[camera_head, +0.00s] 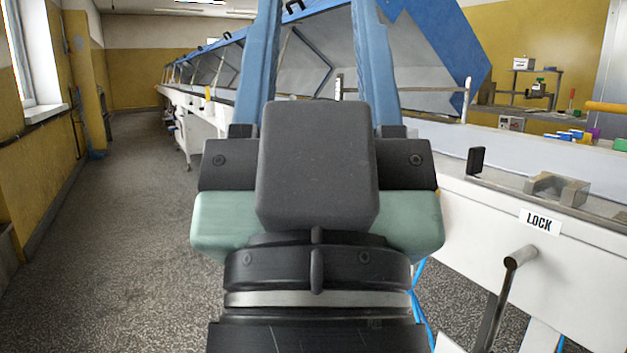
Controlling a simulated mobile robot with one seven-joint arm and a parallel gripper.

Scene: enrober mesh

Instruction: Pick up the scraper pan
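My gripper (317,25) fills the middle of the view, pointing away from me. Its two blue fingers stand well apart, with only the background visible between them. The fingertips run out of the top of the picture, so their ends are hidden. I cannot make out a scraper pan anywhere in this view. The dark body of my gripper hides part of the machine and floor behind it.
A long white machine (583,266) with raised blue-edged covers (425,65) runs along the right, with a LOCK label (540,221) and crank handle (497,300). A shelf (545,111) stands at the back right. Speckled floor (135,230) is open on the left beside the yellow wall (50,178).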

